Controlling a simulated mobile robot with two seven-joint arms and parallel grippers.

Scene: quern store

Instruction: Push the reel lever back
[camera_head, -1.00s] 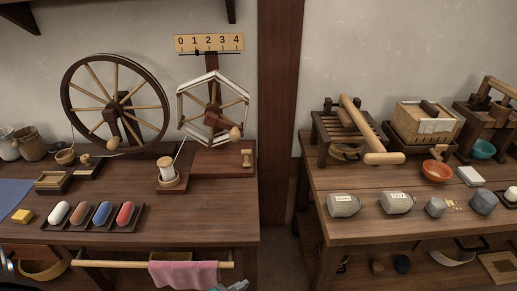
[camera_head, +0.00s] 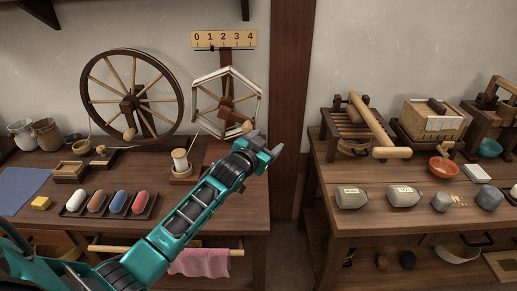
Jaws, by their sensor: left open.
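The yarn reel (camera_head: 257,103) is a six-sided frame with pale yarn around its rim, on a dark wooden post at the back of the left table. A round wooden knob (camera_head: 247,127) shows at its lower right. My left gripper (camera_head: 268,145) is open, with its fingers in front of the reel's base, just below and right of the knob. The lever on the base is hidden behind the gripper and wrist. I cannot tell whether the gripper touches it. My right gripper is not in view.
A spinning wheel (camera_head: 99,88) and a white bobbin (camera_head: 180,160) stand left of the reel. A number board (camera_head: 224,39) is above it. A dark post (camera_head: 291,100) rises right of the gripper.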

